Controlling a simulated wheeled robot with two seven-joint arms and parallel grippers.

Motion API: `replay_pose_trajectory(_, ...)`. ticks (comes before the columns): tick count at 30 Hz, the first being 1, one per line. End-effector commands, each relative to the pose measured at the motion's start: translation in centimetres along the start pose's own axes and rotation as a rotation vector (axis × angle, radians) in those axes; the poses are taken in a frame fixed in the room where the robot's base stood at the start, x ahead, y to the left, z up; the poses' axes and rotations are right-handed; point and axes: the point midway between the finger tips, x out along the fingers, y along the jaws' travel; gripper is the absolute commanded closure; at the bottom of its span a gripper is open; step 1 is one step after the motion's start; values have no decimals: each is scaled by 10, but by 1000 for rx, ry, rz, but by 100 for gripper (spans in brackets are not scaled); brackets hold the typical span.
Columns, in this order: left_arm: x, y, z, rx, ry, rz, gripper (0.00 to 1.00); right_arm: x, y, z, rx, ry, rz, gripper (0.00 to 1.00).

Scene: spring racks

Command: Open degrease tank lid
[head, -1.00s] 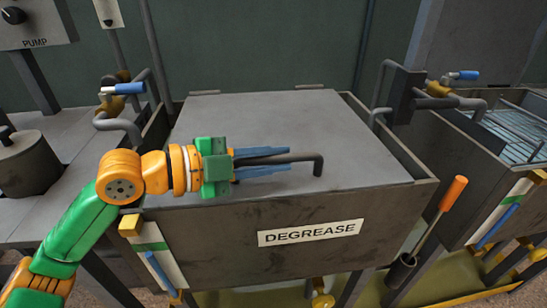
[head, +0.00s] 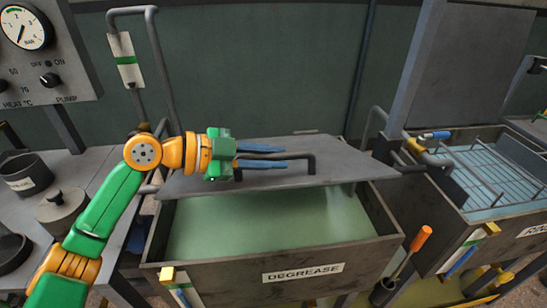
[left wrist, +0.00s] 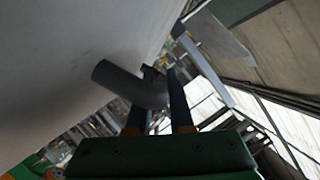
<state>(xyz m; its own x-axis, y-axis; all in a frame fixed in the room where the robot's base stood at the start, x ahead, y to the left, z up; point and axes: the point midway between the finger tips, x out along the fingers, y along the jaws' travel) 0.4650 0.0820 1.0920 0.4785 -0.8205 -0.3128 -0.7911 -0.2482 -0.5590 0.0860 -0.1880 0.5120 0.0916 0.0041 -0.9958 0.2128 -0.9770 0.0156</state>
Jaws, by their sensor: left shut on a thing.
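The degrease tank (head: 215,263) stands in the middle of the head view, with a DEGREASE label on its front. Its grey lid (head: 340,171) is tilted up at the front, and green liquid (head: 270,222) shows below it. My left gripper (head: 285,159) is shut on the dark bar handle (head: 311,160) of the lid. In the left wrist view the handle (left wrist: 125,83) runs between the two fingers (left wrist: 160,100), with the pale lid surface (left wrist: 60,60) beside it. My right gripper is not in view.
A rinse tank (head: 520,225) with a wire rack (head: 490,170) stands at the right. An orange-handled tool (head: 420,240) stands in a holder at the front right corner. Pots (head: 63,212) stand on the left bench, below a gauge panel (head: 45,55).

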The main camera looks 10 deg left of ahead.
Motion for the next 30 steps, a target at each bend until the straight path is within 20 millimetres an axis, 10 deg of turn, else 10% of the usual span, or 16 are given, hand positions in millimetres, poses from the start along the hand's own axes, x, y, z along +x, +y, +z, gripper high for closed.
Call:
replay_pose_trajectory(1,-7,-20,-18,-30,4,8,100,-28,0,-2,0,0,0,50)
replay_pose_trajectory(9,-12,-64,-29,-104,4,40,100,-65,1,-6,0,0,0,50)
replay_pose_trajectory(30,-12,-84,-28,-100,1,39,100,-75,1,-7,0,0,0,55)
